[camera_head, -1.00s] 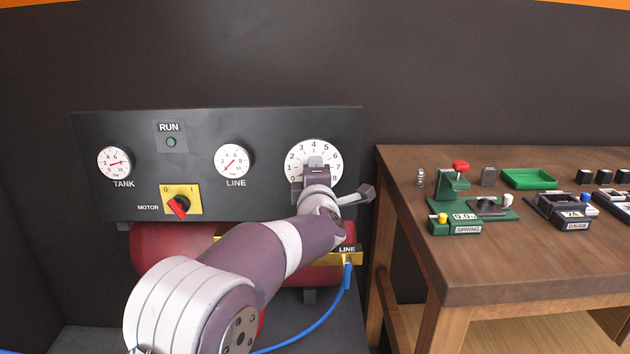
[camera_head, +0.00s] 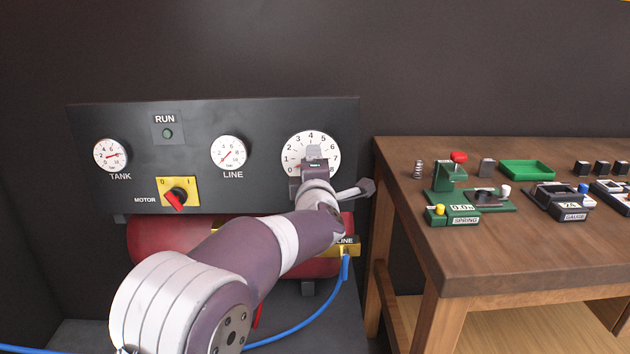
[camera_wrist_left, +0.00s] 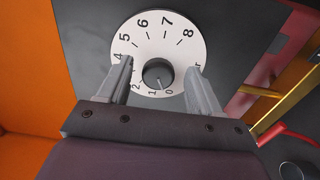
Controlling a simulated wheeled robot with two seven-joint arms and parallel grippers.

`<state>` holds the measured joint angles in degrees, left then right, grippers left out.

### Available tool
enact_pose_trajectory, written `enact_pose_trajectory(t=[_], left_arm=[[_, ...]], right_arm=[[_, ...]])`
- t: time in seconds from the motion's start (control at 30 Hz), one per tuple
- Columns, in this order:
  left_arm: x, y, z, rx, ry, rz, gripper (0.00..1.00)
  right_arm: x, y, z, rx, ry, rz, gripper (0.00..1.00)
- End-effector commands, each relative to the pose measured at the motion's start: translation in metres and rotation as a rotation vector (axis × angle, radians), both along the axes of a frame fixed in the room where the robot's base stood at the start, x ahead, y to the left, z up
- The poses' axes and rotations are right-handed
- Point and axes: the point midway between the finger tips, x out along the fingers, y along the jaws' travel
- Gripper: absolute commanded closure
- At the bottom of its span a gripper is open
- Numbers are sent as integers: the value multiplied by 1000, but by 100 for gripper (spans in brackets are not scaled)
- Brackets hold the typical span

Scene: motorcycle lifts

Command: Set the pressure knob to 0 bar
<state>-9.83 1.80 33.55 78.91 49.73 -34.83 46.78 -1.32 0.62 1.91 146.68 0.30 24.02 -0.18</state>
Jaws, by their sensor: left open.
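The pressure knob (camera_wrist_left: 157,73) is a dark round knob at the centre of a white dial (camera_wrist_left: 150,25) numbered 0 to 8. The dial (camera_head: 297,142) is at the right of the dark panel in the head view, where my gripper hides the knob. My left gripper (camera_wrist_left: 158,65) is open, with one finger on each side of the knob and visible gaps between. A small light mark shows on the knob's lower edge, towards the 0 and 1; its exact setting is unclear. My left gripper (camera_head: 314,160) covers the dial's lower middle in the head view. My right gripper is out of view.
The panel (camera_head: 270,190) also holds a TANK gauge (camera_head: 110,155), a LINE gauge (camera_head: 229,152) with its needle at lower left, and a red MOTOR switch (camera_head: 175,199). A red tank (camera_head: 155,240) and blue hose (camera_head: 320,312) are below. A wooden bench (camera_head: 400,160) stands at right.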

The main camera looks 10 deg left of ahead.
Motion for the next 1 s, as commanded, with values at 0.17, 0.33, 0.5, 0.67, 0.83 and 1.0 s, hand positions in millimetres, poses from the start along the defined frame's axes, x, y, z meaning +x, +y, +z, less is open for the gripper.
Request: enact_pose_trajectory(t=[0.17,0.33,0.5,0.67,0.83,1.0], left_arm=[[-41,-12,0,0,-1,-4,35],[-83,-25,1,-1,0,-4,35],[-105,-31,0,-1,1,-3,35],[-109,-32,-1,1,1,-1,35],[-109,-32,-1,2,1,-1,35],[-109,-68,-37,246,187,-206,35]], right_arm=[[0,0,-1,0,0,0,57],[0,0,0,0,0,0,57],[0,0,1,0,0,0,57],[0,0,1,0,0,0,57],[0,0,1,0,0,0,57],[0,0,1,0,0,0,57]])
